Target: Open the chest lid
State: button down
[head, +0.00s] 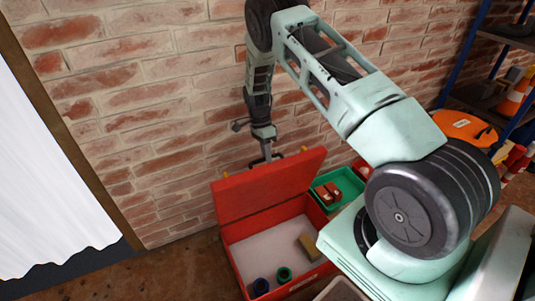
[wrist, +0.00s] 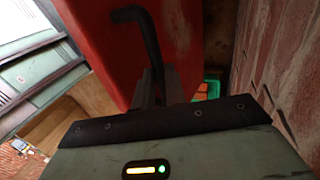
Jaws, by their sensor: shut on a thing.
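The red chest (head: 308,283) stands on the floor by the brick wall. Its red lid (head: 262,188) is raised, tilted up toward the wall, and the inside shows. The lid also fills the upper middle of the wrist view (wrist: 95,45). A black bent handle (wrist: 148,40) is on the lid. My gripper (head: 267,156) is at the lid's upper edge, and its fingers (wrist: 152,90) are shut on the handle. The exact contact is partly hidden in both views.
Inside the chest are a blue round object (head: 261,286), a green one (head: 284,275) and a tan block (head: 309,246). A green bin (head: 348,181) stands to the right. Shelving (head: 505,40) is at far right, a white curtain (head: 45,170) at left. The brick wall is close behind.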

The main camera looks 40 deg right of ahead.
jog(key=shift+f, duration=0.35)
jog(key=shift+a, duration=0.1)
jog(key=c, duration=1.5)
grip_release()
jog(key=shift+f, duration=0.1)
jog(key=shift+o, duration=0.2)
jog(key=shift+r, duration=0.25)
notch_tip(320, 180, up, 10)
jog(key=p, duration=0.2)
jog(key=shift+f, duration=0.1)
